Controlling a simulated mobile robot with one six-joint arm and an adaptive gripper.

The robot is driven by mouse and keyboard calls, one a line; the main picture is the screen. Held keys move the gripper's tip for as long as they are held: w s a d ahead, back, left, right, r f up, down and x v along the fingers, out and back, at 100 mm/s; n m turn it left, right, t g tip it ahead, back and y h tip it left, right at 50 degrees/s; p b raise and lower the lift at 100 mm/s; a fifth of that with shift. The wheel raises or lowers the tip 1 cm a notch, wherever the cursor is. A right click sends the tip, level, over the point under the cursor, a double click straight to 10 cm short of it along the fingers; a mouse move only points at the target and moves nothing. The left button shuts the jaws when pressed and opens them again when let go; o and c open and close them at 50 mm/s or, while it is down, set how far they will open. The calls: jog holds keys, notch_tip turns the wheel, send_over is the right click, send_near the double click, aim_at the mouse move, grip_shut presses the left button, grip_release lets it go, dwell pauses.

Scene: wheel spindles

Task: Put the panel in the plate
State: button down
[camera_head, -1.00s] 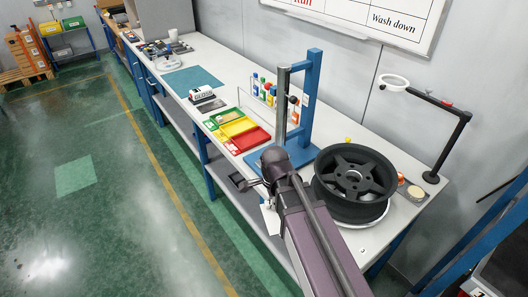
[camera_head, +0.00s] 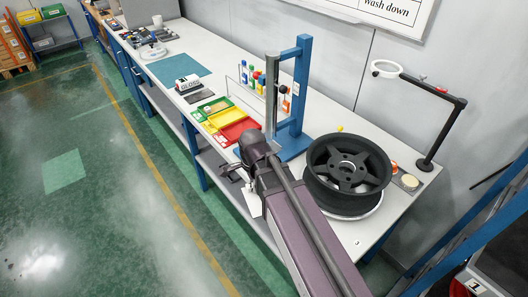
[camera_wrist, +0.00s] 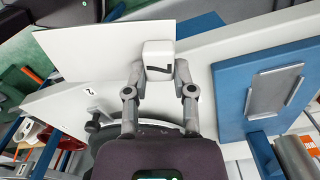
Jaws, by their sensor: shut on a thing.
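My gripper (camera_wrist: 158,62) is shut on a small white block (camera_wrist: 158,52) in the wrist view. A flat white panel (camera_wrist: 95,48) extends left from this block and looks joined to it, though the join is not clear. In the head view, part of the white panel (camera_head: 252,203) shows below my wrist near the bench's front edge; my gripper's fingers are hidden there. A round white plate (camera_head: 372,208) lies under the black wheel (camera_head: 330,185) on the bench. I cannot tell whether this is the task's plate.
A blue stand (camera_head: 300,95) with a grey post rises beside my wrist; its blue base (camera_wrist: 228,95) carries a grey rectangular plate (camera_wrist: 275,92). Green, yellow and red trays (camera_head: 240,131) lie left of it. A ring lamp (camera_head: 440,135) stands at right.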

jog(key=w+a+r+n+p, duration=0.1)
jog(key=w+a+n, duration=0.6)
jog(key=w+n, duration=0.3)
jog(key=w+a+r+n+p, duration=0.1)
jog(key=w+a+n, duration=0.6)
jog(key=w+n, duration=0.4)
jog(key=w, duration=0.4)
jog(key=shift+a+n, duration=0.3)
jog(key=shift+d, duration=0.1)
jog(key=s+d, duration=0.1)
jog(key=d, duration=0.3)
jog(key=s+d+f+b, duration=0.1)
jog(key=s+d, duration=0.1)
jog(key=d, duration=0.3)
jog(key=s+d, duration=0.2)
jog(key=d, duration=0.2)
jog(key=shift+s+d+f, duration=0.15)
jog(key=shift+s+d, duration=0.1)
jog(key=shift+s+d+f, duration=0.1)
jog(key=shift+s+d, duration=0.15)
jog(key=shift+d, duration=0.2)
jog(key=shift+d+f+b, duration=0.2)
jog(key=shift+f+b, duration=0.1)
jog(key=shift+b, duration=0.2)
notch_tip(320, 180, down, 3)
jog(key=b, duration=0.3)
